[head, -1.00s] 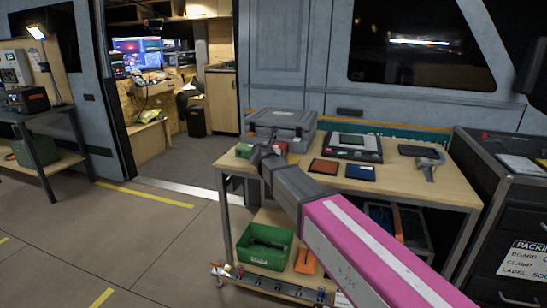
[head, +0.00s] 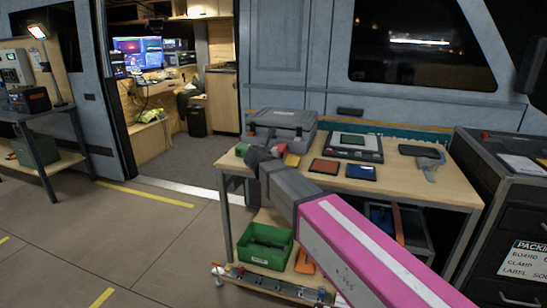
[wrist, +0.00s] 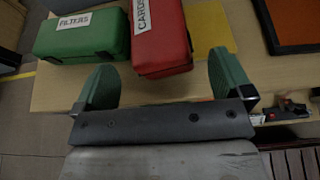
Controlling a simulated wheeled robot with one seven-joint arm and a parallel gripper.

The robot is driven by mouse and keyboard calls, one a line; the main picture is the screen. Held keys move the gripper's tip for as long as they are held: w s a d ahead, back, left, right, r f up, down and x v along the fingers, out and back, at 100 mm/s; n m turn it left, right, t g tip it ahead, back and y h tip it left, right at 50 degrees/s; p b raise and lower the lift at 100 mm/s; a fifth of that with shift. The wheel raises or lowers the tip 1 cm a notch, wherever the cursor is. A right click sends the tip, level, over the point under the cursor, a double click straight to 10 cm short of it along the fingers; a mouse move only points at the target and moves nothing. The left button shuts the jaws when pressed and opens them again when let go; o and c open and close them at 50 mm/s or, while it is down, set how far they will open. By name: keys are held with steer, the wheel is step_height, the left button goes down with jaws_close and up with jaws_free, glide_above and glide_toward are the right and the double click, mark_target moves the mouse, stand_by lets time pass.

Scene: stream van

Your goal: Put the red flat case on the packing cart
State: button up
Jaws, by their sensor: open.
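The red flat case (wrist: 160,38), labelled "CARDS", lies on the wooden workbench (head: 415,186), near its left end. In the head view only a small part of the red case (head: 278,149) shows beyond my gripper (head: 252,156). In the wrist view my gripper (wrist: 160,82) is open and empty. Its green fingers are spread wide, with the case's near end just ahead of the gap between them, apart from both. The packing cart (head: 510,250) is the dark drawer unit at the far right, with a "PACKING" sign on its front.
A green case labelled "FILTERS" (wrist: 80,36) lies close left of the red one. A yellow flat piece (wrist: 210,28) is at its right. A grey hard case (head: 280,126) stands behind. Papers (head: 522,163) lie on the cart top, and a green bin (head: 265,246) sits on the lower shelf.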

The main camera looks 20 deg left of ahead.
steer(key=v, duration=0.7)
steer(key=shift+s+r, duration=0.2)
steer(key=shift+s, duration=0.15)
